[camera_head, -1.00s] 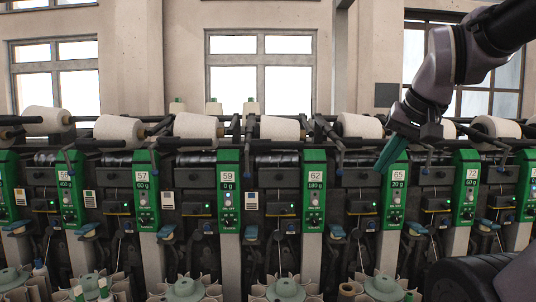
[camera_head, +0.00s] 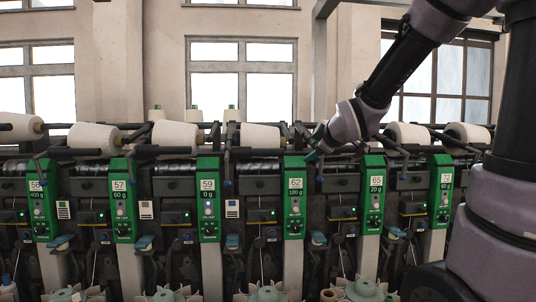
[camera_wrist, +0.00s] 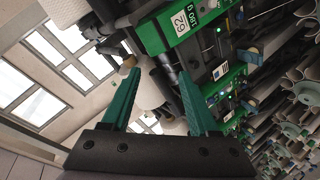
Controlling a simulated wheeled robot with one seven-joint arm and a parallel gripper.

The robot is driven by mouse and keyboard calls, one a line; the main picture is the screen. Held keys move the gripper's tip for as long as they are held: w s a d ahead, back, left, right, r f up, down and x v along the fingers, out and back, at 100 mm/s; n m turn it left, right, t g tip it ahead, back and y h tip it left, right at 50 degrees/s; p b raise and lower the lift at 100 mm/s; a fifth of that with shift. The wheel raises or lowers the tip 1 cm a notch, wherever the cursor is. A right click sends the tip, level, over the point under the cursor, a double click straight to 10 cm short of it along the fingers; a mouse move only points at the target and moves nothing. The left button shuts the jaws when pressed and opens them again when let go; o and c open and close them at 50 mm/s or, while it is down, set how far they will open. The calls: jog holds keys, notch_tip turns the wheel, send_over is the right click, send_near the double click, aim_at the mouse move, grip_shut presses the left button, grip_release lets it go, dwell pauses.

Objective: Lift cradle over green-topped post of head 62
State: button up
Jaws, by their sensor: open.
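The green post panel of head 62 (camera_head: 294,198), marked 62 and 180 g, stands upright right of centre in the head view. Its tilted label plate (camera_wrist: 180,24) shows at the top of the wrist view. My gripper (camera_head: 312,156) is just right of the post's top. In the wrist view my gripper (camera_wrist: 158,88) is open, its green fingers apart. A white yarn cone (camera_wrist: 148,84) shows between them, farther off. Dark cradle parts (camera_wrist: 188,58) lie near the right finger, with no visible grip on them. In the head view my wrist partly hides the cradle there.
Neighbouring posts 59 (camera_head: 208,198) and 65 (camera_head: 373,196) stand on either side. White cones such as this one (camera_head: 260,136) and dark cradle arms line the winder's top. Open space lies above the row, before the windows (camera_head: 242,78).

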aim_at(270, 151)
jog(key=w+a+n+y, duration=0.1)
jog(key=w+a+n, duration=0.2)
jog(key=w+a, duration=0.1)
jog(key=w+a+f+n+t+y, duration=0.1)
jog(key=w+a+n, duration=0.2)
jog(key=w, duration=0.3)
jog(key=w+a+f+n+y, duration=0.1)
jog(key=w+a+n+y, duration=0.1)
jog(key=w+a, duration=0.3)
jog(key=shift+f+n+t, duration=0.15)
jog(key=shift+n+t, duration=0.25)
jog(key=shift+n, duration=0.1)
grip_shut()
dwell(0.8)
